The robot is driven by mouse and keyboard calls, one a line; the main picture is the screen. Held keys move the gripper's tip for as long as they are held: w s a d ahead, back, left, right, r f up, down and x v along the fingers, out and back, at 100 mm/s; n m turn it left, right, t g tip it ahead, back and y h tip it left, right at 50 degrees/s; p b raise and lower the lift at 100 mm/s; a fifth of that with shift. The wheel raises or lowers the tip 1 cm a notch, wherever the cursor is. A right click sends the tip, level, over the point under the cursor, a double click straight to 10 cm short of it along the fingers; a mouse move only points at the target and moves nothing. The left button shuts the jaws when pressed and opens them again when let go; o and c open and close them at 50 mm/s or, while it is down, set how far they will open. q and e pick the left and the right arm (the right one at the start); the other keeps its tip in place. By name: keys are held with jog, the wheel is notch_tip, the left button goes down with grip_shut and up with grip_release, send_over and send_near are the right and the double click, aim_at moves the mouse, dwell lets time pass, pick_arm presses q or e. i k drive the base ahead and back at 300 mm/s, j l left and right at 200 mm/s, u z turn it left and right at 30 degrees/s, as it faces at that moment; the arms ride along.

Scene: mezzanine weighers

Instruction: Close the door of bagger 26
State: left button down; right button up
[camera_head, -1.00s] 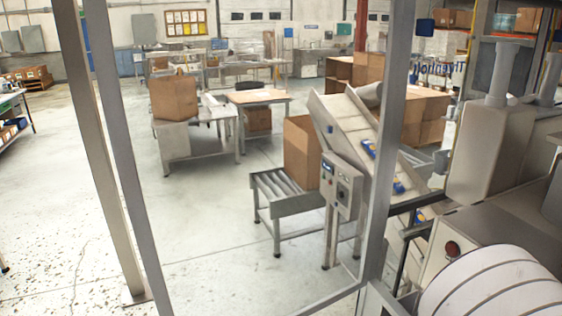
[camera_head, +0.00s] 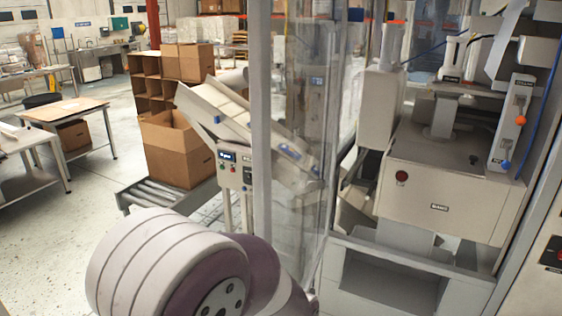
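The bagger (camera_head: 435,190) stands at the right, a pale machine with a round red button and a small dark label on its front. I cannot read the number 26 on it. A clear panel (camera_head: 300,215) with a grey upright (camera_head: 262,130) stands at its left, seen at a steep angle. It looks like the door standing open, but I cannot make out its hinge or handle. The machine's front shows uncovered to the right of the panel. A ribbed white link of my arm crosses the bottom, in front of the panel's lower part. Neither gripper is in view.
An inclined chute (camera_head: 235,120) with a small control box (camera_head: 236,170) stands left of the panel. A roller conveyor (camera_head: 150,195) and an open cardboard box (camera_head: 178,148) are beside it. A table (camera_head: 62,112) is farther left. Bare floor shows between table and conveyor.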

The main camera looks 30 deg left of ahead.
aim_at(314, 234)
jog(key=j, duration=0.55)
jog(key=i+j+u, duration=0.1)
jog(key=j, duration=0.45)
jog(key=i+j, duration=0.15)
jog(key=j, duration=0.35)
jog(key=k, duration=0.65)
jog(key=i, duration=0.45)
